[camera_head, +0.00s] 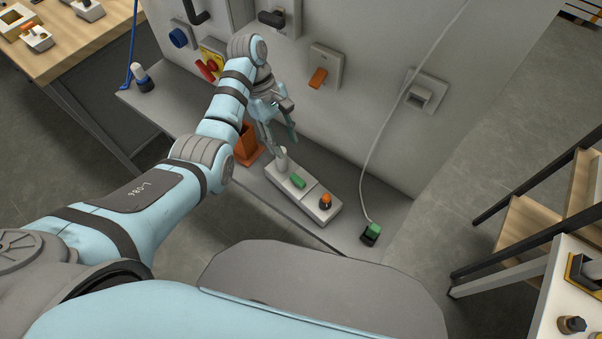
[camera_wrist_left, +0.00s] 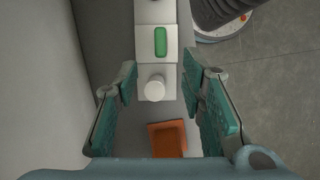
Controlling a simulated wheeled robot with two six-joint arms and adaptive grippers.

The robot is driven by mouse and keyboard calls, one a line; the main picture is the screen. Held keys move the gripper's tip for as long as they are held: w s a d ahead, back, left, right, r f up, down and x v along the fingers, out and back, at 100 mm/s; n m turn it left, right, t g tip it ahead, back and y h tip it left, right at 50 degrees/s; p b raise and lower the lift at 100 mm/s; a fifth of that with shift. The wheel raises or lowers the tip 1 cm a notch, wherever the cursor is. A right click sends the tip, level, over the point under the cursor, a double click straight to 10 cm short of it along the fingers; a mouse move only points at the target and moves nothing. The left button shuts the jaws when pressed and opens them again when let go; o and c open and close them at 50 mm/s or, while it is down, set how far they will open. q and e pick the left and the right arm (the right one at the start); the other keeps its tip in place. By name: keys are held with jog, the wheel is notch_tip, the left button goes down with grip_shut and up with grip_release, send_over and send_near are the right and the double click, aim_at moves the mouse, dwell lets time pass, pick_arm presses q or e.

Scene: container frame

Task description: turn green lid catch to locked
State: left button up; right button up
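The green catch (camera_head: 298,181) is a small rounded green piece on a long pale box (camera_head: 318,215) on the grey ledge. In the left wrist view the green catch (camera_wrist_left: 161,42) lies lengthwise along the box, beyond a white round knob (camera_wrist_left: 154,88). My left gripper (camera_head: 281,140) is open above the knob end of the box. In the left wrist view its fingers (camera_wrist_left: 160,85) stand on either side of the knob, with nothing visibly gripped; I cannot tell their height above it. My right gripper is not in view.
An orange bin (camera_head: 247,146) stands behind the gripper; it also shows in the left wrist view (camera_wrist_left: 168,139). An orange-topped knob (camera_head: 325,201) is on the box's near end. A green-and-black plug (camera_head: 371,233) lies to the right. The upright panel (camera_head: 385,60) carries switches and sockets.

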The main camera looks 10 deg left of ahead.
aim_at(302, 182)
pick_arm(q)
jog(key=b+x, duration=0.1)
jog(key=x, duration=0.3)
jog(key=b+x, duration=0.1)
jog(key=x, duration=0.4)
jog(key=b+x, duration=0.1)
jog(key=x, duration=0.3)
jog(key=shift+s+d+b, duration=0.25)
jog(key=shift+d+b, duration=0.05)
jog(key=shift+d, duration=0.1)
grip_shut()
